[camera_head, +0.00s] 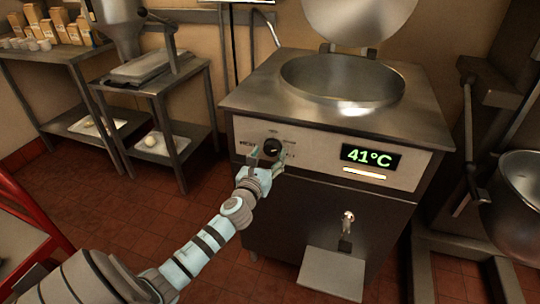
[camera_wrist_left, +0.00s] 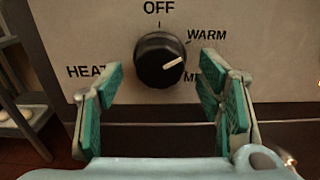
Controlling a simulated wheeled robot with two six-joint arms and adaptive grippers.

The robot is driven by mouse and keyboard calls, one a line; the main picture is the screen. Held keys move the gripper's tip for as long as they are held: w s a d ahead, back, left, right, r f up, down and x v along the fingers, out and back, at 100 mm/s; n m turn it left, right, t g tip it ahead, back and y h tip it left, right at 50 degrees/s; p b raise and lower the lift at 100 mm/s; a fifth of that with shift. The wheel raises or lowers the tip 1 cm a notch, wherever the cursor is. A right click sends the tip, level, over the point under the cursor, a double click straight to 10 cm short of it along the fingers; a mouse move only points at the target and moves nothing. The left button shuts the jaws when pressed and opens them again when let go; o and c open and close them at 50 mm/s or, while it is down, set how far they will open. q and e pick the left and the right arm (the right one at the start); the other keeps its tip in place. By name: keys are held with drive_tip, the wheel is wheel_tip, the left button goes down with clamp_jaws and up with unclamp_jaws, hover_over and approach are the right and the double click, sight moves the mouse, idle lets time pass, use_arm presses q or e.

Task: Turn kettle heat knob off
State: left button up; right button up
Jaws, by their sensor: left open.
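The kettle (camera_head: 330,115) is a large steel unit with a round open bowl and raised lid. Its black heat knob (camera_head: 272,147) is on the front panel, left of a green 41°C display (camera_head: 371,157). In the left wrist view the knob (camera_wrist_left: 158,52) has a white pointer aimed right and slightly up, below the WARM label. OFF is above the knob, HEAT at left, and a label beginning "ME" at right is partly hidden by a finger. My left gripper (camera_head: 268,162) is open, its green-padded fingers (camera_wrist_left: 160,85) on either side of the knob, with visible gaps.
Below the panel are a tap (camera_head: 347,222) and a steel ledge (camera_head: 331,274). At left stand steel tables with boxes (camera_head: 62,24) and trays (camera_head: 85,126). A mixer-like machine with a bowl (camera_head: 522,190) stands at right. Red tiled floor lies clear between kettle and left tables.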

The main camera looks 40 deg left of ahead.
use_arm(q)
drive_tip(key=shift+x, duration=0.85)
drive_tip(key=shift+c, duration=0.2)
drive_tip(key=c, duration=1.1)
